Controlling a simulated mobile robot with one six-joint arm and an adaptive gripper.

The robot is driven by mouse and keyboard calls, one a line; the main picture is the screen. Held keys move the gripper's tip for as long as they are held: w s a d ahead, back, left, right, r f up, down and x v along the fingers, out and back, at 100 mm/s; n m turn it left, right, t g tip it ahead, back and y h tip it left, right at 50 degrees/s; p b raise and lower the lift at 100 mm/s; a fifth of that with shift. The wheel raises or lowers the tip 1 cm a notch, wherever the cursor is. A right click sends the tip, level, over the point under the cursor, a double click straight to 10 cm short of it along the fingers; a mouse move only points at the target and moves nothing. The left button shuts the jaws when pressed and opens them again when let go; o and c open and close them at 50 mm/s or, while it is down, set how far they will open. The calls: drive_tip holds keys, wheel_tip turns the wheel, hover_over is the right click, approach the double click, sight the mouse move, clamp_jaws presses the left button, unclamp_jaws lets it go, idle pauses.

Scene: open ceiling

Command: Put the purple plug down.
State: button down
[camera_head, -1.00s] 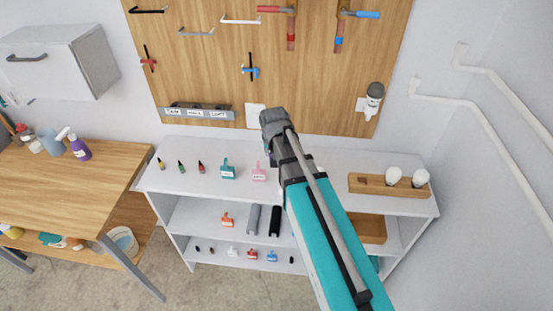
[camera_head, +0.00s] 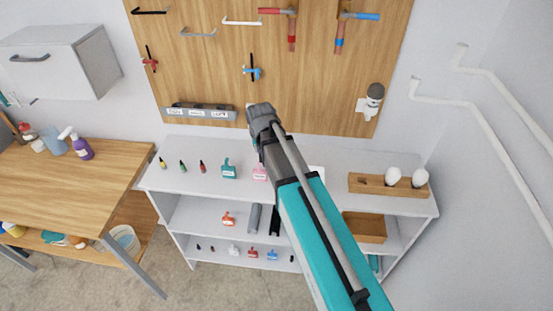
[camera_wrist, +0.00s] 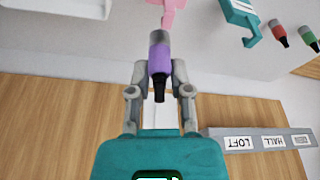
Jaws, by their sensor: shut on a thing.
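The purple plug (camera_wrist: 160,58) is between the two fingers of my gripper (camera_wrist: 160,72) in the wrist view. It has a purple body, a grey end toward the top of the picture and a black tip toward my palm. In the head view my gripper (camera_head: 262,118) is in front of the wooden board, above the back of the white shelf unit's top. The plug is hidden there.
A wooden holder (camera_head: 360,183) with white bulbs stands right. A labelled grey rail (camera_head: 200,112) is on the board (camera_head: 215,70).

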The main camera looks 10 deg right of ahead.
drive_tip(key=w+d+f+b, duration=0.2)
drive_tip(key=w+f+b, duration=0.1)
drive_tip(key=w+d+f+b, duration=0.3)
drive_tip(key=w, duration=0.1)
drive_tip(key=w+d+f+b, duration=0.2)
drive_tip(key=w+f+b, duration=0.1)
drive_tip(key=shift+w+d, duration=0.35)
idle(0.5)
drive_tip(key=shift+w+d+f+b, duration=0.15)
drive_tip(key=shift+w+f+b, duration=0.05)
drive_tip(key=shift+f+b, duration=0.25)
drive_tip(key=shift+w+d+f+b, duration=0.1)
drive_tip(key=shift+w+f+b, duration=0.05)
drive_tip(key=shift+f+b, duration=1.4)
drive_tip(key=shift+f, duration=0.2)
